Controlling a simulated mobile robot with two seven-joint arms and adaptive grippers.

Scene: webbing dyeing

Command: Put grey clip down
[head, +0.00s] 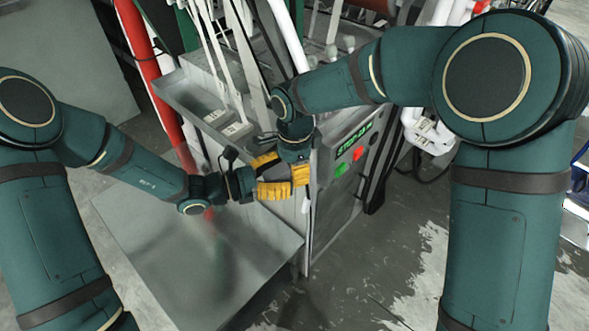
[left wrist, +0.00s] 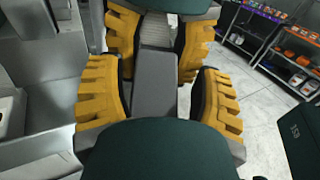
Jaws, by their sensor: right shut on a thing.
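My right gripper (head: 298,174) is shut on the grey clip, its yellow fingers meeting my left gripper (head: 266,178) in front of the machine. In the left wrist view, the grey clip (left wrist: 155,85) looks like a plain grey block lying lengthwise between the fingers. The fingers of my right gripper (left wrist: 158,40) are at its far end. The fingers of my left gripper (left wrist: 157,98) stand on both sides of its near part, with gaps visible. In the head view the fingers hide most of the clip.
A grey metal tray (head: 200,255) lies below the grippers, its front part bare. A narrow upper shelf (head: 190,105) holds small labelled weights (head: 236,130). The control panel (head: 352,150) with red and green buttons is close to the right gripper. A red post (head: 150,70) stands behind.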

